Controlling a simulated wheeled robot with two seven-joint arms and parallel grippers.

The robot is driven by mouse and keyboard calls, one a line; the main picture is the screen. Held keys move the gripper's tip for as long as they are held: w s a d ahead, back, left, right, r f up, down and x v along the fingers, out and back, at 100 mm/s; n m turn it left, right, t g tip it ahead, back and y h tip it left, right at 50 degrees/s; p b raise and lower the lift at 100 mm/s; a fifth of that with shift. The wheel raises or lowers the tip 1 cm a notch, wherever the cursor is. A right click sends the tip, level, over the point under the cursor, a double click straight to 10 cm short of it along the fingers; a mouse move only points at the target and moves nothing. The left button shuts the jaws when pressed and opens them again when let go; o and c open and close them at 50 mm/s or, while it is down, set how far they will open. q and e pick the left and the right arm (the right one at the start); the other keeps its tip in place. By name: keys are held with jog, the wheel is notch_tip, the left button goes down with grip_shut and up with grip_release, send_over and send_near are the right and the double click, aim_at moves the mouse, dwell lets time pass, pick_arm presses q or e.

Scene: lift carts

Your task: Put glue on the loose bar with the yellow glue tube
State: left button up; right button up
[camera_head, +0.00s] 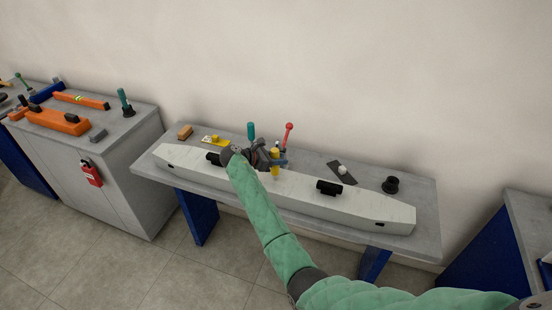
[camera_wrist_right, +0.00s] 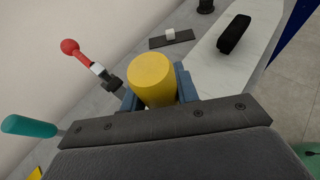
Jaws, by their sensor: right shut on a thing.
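The long pale bar (camera_head: 290,192) lies along the grey bench, with black handles on its top. It also shows in the wrist view (camera_wrist_right: 215,60). My right gripper (camera_head: 277,160) is over the middle of the bar, towards its far edge. Its blue jaws (camera_wrist_right: 155,88) are shut on the yellow glue tube (camera_wrist_right: 152,78). The tube (camera_head: 275,170) looks upright in the head view. I cannot tell whether its lower end touches the bar, and no glue can be made out. My left gripper is not in view.
Behind the bar on the bench (camera_head: 428,205) are a teal-handled tool (camera_head: 251,131), a red-knobbed lever (camera_head: 289,128), a yellow item (camera_head: 215,140), a dark plate (camera_head: 338,173) and a black cup (camera_head: 391,184). A cabinet with orange tools (camera_head: 60,122) stands left. The wall is close behind.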

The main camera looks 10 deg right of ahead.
jog(key=s+d, duration=0.4)
jog(key=d, duration=0.1)
jog(key=shift+d, duration=0.4)
dwell(1.0)
jog(key=shift+w+a, duration=0.85)
jog(key=shift+a, duration=0.4)
jog(key=shift+w+a, duration=0.8)
jog(key=shift+a, duration=0.4)
jog(key=shift+w+a, duration=0.85)
jog(key=shift+a, duration=0.4)
jog(key=w+a+b, duration=0.1)
jog(key=w+a, duration=0.4)
jog(key=a, duration=0.2)
jog(key=shift+a, duration=0.15)
dwell(0.5)
